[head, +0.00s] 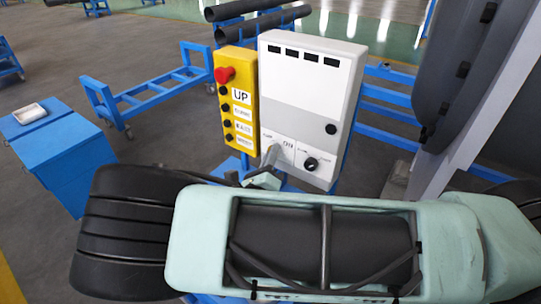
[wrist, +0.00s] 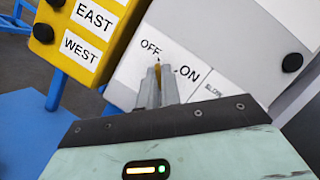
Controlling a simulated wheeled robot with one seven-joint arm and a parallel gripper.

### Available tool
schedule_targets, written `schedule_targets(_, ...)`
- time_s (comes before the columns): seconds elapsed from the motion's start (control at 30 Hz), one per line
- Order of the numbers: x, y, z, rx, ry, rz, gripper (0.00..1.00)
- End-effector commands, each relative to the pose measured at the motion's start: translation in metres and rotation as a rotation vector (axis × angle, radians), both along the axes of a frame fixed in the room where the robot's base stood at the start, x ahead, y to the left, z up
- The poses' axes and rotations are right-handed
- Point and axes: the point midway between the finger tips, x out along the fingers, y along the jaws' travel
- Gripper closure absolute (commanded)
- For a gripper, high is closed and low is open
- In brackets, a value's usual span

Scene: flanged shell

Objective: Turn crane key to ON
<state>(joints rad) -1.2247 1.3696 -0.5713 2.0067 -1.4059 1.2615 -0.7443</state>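The control box (head: 312,95) is white and grey and stands beyond my arm in the head view. Its lower panel also shows in the wrist view (wrist: 205,35), with OFF at upper left and ON at right. The crane key (wrist: 158,74) is a thin brass-coloured piece between my fingertips, below and between these labels. My gripper (wrist: 158,80) has its two grey fingers close together, one on each side of the key, and looks shut on it. In the head view my gripper (head: 271,156) reaches the panel's lower left and hides the key. Which label the key points to is unclear.
A yellow pendant (head: 238,98) with a red button and labelled buttons is just left of the box. A black knob (head: 310,163) sits right of the key area. A blue cabinet (head: 60,160) and blue racks stand around on open floor.

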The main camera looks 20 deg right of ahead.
Motion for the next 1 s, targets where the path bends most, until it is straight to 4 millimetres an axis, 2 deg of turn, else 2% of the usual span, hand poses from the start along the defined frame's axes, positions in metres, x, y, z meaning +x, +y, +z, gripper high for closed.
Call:
schedule_targets(0.47, 0.0005, 0.0011, -0.0026, 0.057, -0.085, 0.002, 1.00)
schedule_targets(1.0, 0.0026, 0.0028, -0.0052, 0.321, -0.480, 0.002, 1.00)
